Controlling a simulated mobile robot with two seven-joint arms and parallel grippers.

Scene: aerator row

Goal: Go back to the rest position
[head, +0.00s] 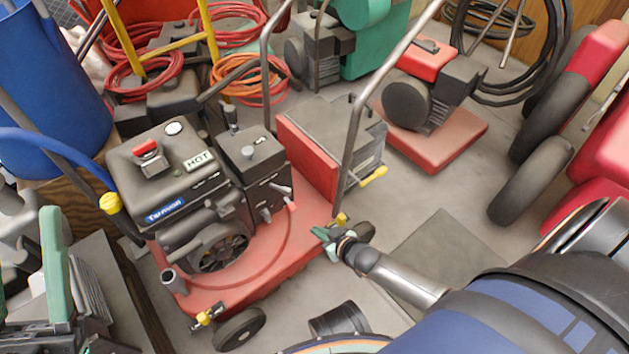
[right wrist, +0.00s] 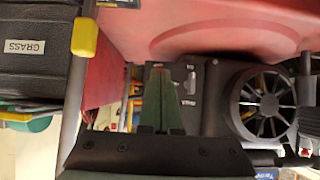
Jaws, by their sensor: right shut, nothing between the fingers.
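My right gripper (head: 326,236) reaches in from the lower right in the head view, beside the right edge of a red machine's deck. Its green fingers are together and empty; they also show in the right wrist view (right wrist: 161,100), pointing towards the machine. Whether the fingertips touch the machine cannot be told. The red machine (head: 262,262) carries a black engine (head: 165,178) with a HOT label and a red switch on top.
A metal handle bar (head: 352,130) with a yellow-tipped lever (head: 373,176) rises close to my right gripper. More red machines (head: 432,135) stand behind, with large black wheels (head: 530,182) at right. A black box labelled GRASS (right wrist: 30,75) shows in the wrist view.

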